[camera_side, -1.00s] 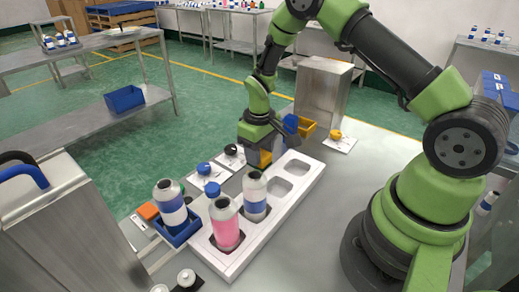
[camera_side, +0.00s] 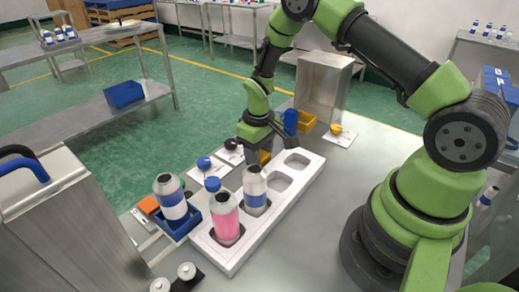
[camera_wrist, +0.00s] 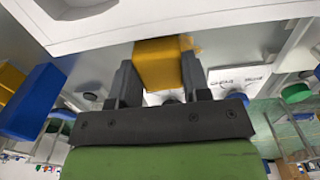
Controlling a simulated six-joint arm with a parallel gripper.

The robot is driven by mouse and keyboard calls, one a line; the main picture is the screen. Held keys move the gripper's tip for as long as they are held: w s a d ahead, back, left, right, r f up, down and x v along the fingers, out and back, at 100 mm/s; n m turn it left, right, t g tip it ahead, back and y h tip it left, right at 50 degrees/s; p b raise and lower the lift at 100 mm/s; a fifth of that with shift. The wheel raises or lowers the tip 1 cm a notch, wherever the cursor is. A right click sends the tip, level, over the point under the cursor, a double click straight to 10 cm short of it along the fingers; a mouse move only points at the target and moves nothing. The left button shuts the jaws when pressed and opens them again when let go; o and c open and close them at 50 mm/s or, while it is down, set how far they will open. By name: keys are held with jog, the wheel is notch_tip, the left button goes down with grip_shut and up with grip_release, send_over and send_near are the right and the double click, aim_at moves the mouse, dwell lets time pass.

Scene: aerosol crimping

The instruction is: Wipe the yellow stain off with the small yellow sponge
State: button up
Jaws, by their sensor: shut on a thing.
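The small yellow sponge (camera_wrist: 158,63) is held between the two dark fingers of my gripper (camera_wrist: 157,85) in the wrist view. In the side view the sponge (camera_side: 265,157) shows only in part below my gripper (camera_side: 262,148), beside the far long edge of the white tray. A faint yellow smear (camera_wrist: 188,42) shows just right of the sponge on a pale surface in the wrist view; it may be the stain.
The white tray (camera_side: 305,182) has empty sockets at its far end. A pink bottle (camera_side: 226,222) and a blue-banded bottle (camera_side: 255,190) stand in it. Another bottle (camera_side: 171,198) stands in a blue holder. A yellow bin (camera_side: 306,121) and blue block (camera_side: 290,122) are close behind my gripper.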

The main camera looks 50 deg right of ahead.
jog(key=shift+a, duration=2.9)
jog(key=shift+d+f, duration=0.15)
jog(key=shift+d, duration=1.65)
jog(key=shift+s+d, duration=0.1)
jog(key=shift+d, duration=1.25)
jog(key=shift+a, duration=3.15)
jog(key=shift+d, duration=3.15)
jog(key=shift+a, duration=3.15)
jog(key=shift+d, duration=0.1)
